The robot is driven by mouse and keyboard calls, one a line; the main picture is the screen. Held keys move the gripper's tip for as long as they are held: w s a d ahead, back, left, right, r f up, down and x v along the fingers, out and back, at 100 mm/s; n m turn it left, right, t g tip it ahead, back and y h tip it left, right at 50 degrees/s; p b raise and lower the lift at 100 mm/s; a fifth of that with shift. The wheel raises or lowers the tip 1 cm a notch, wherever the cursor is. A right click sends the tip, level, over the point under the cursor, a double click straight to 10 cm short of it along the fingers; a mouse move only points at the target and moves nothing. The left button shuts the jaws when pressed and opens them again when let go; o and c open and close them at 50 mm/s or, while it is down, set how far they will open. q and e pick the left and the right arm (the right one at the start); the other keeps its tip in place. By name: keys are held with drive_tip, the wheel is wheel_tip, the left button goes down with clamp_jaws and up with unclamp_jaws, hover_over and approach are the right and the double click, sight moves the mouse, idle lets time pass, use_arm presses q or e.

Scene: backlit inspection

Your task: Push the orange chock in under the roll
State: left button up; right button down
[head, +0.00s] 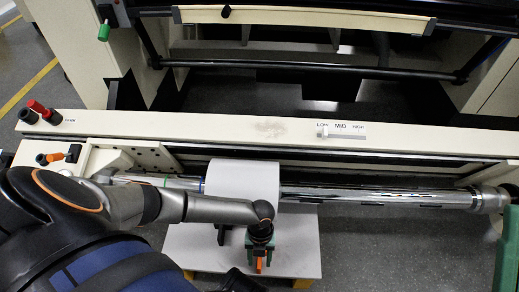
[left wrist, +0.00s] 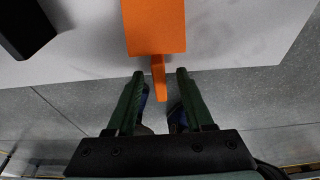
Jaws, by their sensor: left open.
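The orange chock (left wrist: 155,30) lies on a pale board, its narrow handle (left wrist: 158,78) pointing back past the board's edge. In the head view only a small orange part (head: 260,265) shows; the wrist and gripper hide the rest. My left gripper (left wrist: 160,73) is open, with a green finger on each side of the handle and a visible gap at both. In the head view the left gripper (head: 262,248) is low over the board, on the near side of the white roll (head: 242,180). The roll sits on a shiny shaft. The chock-to-roll gap is hidden.
The pale board (head: 190,242) lies under the roll, with grey floor around it. A black block (head: 221,234) stands left of the gripper; it also shows in the left wrist view (left wrist: 25,25). The shaft (head: 370,197) and machine beam (head: 220,125) run across behind.

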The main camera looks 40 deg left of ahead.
use_arm(q)
drive_tip(key=p+v, duration=0.5)
drive_tip(key=v, duration=0.6)
drive_tip(key=shift+r, duration=0.3)
drive_tip(key=shift+a, duration=0.1)
